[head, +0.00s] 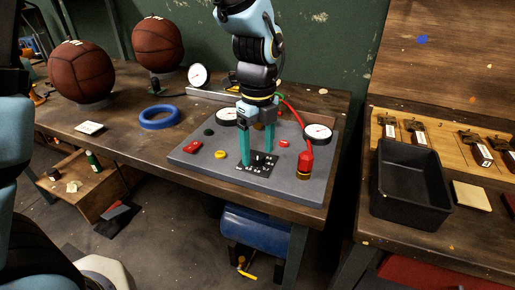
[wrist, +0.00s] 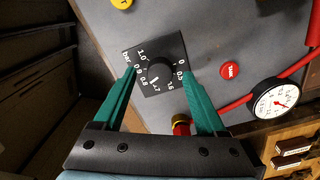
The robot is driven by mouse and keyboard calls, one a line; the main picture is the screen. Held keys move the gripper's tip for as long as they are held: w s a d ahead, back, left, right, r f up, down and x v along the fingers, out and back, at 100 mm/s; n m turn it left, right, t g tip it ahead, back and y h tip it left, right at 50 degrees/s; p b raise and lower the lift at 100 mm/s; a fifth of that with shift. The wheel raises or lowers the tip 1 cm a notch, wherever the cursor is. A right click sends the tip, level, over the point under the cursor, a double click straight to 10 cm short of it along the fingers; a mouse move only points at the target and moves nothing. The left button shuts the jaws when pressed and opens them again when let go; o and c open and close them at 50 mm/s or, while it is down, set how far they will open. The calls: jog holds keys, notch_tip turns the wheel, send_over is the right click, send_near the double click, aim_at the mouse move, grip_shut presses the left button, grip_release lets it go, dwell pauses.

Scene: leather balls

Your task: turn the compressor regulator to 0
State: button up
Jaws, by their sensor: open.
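The regulator is a black knob (wrist: 160,73) on a square black dial plate (wrist: 143,54) marked in bar, with 0 and several values up to 1.0. A white mark on the knob appears to point toward about 0.7. The dial plate also shows in the head view (head: 243,167), set at the front of a grey panel (head: 205,166). My gripper (head: 257,159) is open above the plate, with its green fingers pointing down. In the wrist view its fingertips (wrist: 159,73) are on opposite sides of the knob, with visible gaps.
A red hose with a red fitting (head: 305,160) and a gauge (head: 317,133) are right of the dial. Red, yellow (head: 220,155) and dark buttons are left. Basketballs (head: 81,73) and a blue ring (head: 160,117) lie farther left. A black bin (head: 411,205) stands on the right bench.

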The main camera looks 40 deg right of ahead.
jog(key=shift+f, duration=0.45)
grip_shut()
dwell(0.4)
